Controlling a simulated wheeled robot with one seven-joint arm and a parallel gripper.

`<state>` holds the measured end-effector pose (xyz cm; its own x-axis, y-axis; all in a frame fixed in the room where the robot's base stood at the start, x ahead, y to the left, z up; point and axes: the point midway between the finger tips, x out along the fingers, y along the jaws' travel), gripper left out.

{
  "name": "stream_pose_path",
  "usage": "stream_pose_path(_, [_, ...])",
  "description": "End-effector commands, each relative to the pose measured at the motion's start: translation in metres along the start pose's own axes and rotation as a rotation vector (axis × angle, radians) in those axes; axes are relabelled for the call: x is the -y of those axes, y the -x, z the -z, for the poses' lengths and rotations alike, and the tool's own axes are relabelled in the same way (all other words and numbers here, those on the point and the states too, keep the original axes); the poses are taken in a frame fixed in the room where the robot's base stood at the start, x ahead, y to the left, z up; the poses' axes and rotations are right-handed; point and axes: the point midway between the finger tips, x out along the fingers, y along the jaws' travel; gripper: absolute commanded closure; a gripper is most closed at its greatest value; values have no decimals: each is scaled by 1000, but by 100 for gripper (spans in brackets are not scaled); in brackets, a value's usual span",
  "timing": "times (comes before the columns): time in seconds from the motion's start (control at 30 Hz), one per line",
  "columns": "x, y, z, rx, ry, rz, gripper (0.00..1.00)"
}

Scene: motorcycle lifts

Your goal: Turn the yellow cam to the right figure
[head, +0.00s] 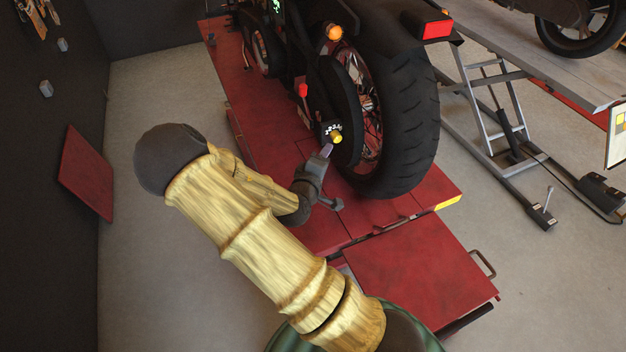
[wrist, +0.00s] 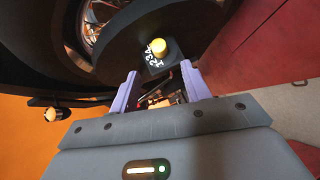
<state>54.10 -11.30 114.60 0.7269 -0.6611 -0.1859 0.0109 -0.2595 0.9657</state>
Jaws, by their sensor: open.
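The yellow cam (head: 336,138) is a small round knob on a dark plate beside the motorcycle's rear wheel. In the wrist view the yellow cam (wrist: 158,46) sits on a dark block (wrist: 160,68) with white figures, which look like 1, 2, 3 and 4, along its near left edge. Which figure the cam stands at is too small to tell. My gripper (wrist: 160,84) is open, its two lilac fingers apart and empty, short of the cam. In the head view my gripper (head: 326,150) is just below the cam.
The motorcycle's rear tire (head: 405,120) stands close to the right of the cam. The bike is on a red lift (head: 400,265). A grey lift frame (head: 490,100) stands at the right. Grey floor at the left (head: 150,90) is free.

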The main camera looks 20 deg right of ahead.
Motion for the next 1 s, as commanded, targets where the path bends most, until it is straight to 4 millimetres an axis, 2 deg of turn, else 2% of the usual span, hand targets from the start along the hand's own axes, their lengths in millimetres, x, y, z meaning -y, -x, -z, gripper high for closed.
stream_pose_path(0.2, [3,42,3,-7,0,2,53])
stream_pose_path(0.4, [2,69,3,-9,2,2,53])
stream_pose_path(0.57, [1,77,2,-6,1,1,53])
stream_pose_path(1.0, [1,76,2,-3,1,1,53])
